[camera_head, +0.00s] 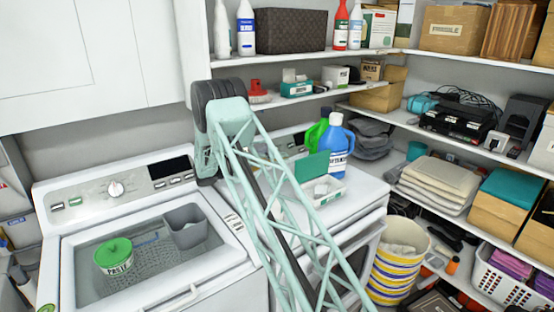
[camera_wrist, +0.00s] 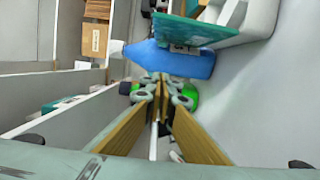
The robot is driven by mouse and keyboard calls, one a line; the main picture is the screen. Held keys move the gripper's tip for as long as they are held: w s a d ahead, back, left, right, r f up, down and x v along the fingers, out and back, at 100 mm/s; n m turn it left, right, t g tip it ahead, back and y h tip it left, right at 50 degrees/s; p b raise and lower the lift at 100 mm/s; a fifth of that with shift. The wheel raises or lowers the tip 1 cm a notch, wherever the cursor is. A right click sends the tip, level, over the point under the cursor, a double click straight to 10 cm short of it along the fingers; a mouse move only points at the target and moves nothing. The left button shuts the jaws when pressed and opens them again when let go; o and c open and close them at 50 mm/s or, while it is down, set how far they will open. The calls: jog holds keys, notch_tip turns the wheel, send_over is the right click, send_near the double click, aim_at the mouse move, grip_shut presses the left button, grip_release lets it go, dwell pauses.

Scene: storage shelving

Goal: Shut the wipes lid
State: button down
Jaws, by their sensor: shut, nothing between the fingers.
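The wipes box (camera_head: 326,192) is a white tub on top of the right-hand white machine. Its teal lid (camera_head: 312,167) stands raised on the tub's far side, so it is open. In the wrist view the tub (camera_wrist: 262,18) and lid (camera_wrist: 195,30) are at the top edge, partly cut off. My gripper (camera_wrist: 163,84) is shut and empty in the wrist view, pointing towards the blue bottle and apart from the lid in the picture. In the head view I cannot make out the gripper; my arm's lattice link crosses in front of the machine.
A blue detergent bottle (camera_head: 336,148) and a green one (camera_head: 317,131) stand just behind the wipes. Shelves with boxes (camera_head: 455,30) rise behind and right. A washer (camera_head: 185,275) with a green-lidded tub (camera_head: 113,252) is left. The machine top (camera_head: 362,190) right of the wipes is clear.

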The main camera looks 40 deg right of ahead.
aim_at(311, 166)
jog(key=s+d, duration=0.5)
jog(key=d, duration=0.1)
dwell(0.6)
jog(key=shift+d, duration=0.1)
jog(key=shift+s+d, duration=0.1)
